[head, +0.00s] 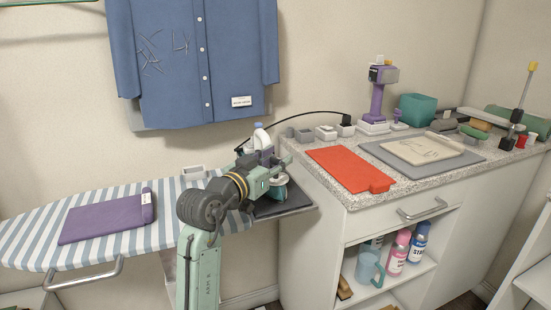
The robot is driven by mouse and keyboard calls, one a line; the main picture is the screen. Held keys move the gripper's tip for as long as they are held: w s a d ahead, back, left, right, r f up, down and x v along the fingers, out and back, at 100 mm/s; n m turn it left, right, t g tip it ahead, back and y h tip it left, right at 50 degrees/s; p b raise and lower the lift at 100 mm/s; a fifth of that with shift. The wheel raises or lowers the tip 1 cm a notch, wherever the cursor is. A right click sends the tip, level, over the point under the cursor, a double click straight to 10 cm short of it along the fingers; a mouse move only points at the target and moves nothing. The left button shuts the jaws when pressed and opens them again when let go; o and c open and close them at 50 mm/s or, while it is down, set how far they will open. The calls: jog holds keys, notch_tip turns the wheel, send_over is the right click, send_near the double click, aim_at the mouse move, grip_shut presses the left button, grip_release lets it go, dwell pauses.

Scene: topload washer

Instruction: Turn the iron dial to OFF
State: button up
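The iron (261,136) is at the right end of the striped ironing board, by a dark rest plate.
The striped ironing board (28,235) carries a folded purple cloth (105,217). A dark rest plate (292,200) lies at its right end. The speckled counter (440,190) to the right holds a red mat (345,168) and several small items. A blue shirt (180,70) hangs behind.

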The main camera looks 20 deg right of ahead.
grip_shut()
dwell(0.4)
jog(key=shift+t, duration=0.3)
jog(key=n+t+y+p, duration=0.1)
jog(key=y, duration=0.1)
jog(key=n+t+y+p, duration=0.1)
jog(key=n+t, duration=0.1)
jog(key=shift+s+d+r+n+y, duration=0.1)
jog(key=shift+s+d+n+y, duration=0.1)
jog(key=shift+n+y, duration=0.15)
jog(key=n+t+y+p, duration=0.1)
jog(key=y, duration=0.1)
jog(key=n+t+y+p, duration=0.1)
jog(key=n+y, duration=0.1)
jog(key=y, duration=0.1)
jog(key=shift+n+t+y, duration=0.25)
jog(key=shift+t, duration=0.15)
jog(key=n+y, duration=0.2)
jog(key=y, duration=0.1)
jog(key=n+y, duration=0.2)
jog(key=y, duration=0.1)
jog(key=shift+w+t, duration=0.15)
jog(key=shift+t, duration=0.25)
jog(key=shift+a+n+g+y+b, duration=0.15)
jog(key=shift+n+g+y+b, duration=0.25)
jog(key=shift+n+y, duration=1.4)
jog(key=shift+m+y, duration=0.3)
jog(key=shift+y, duration=0.3)
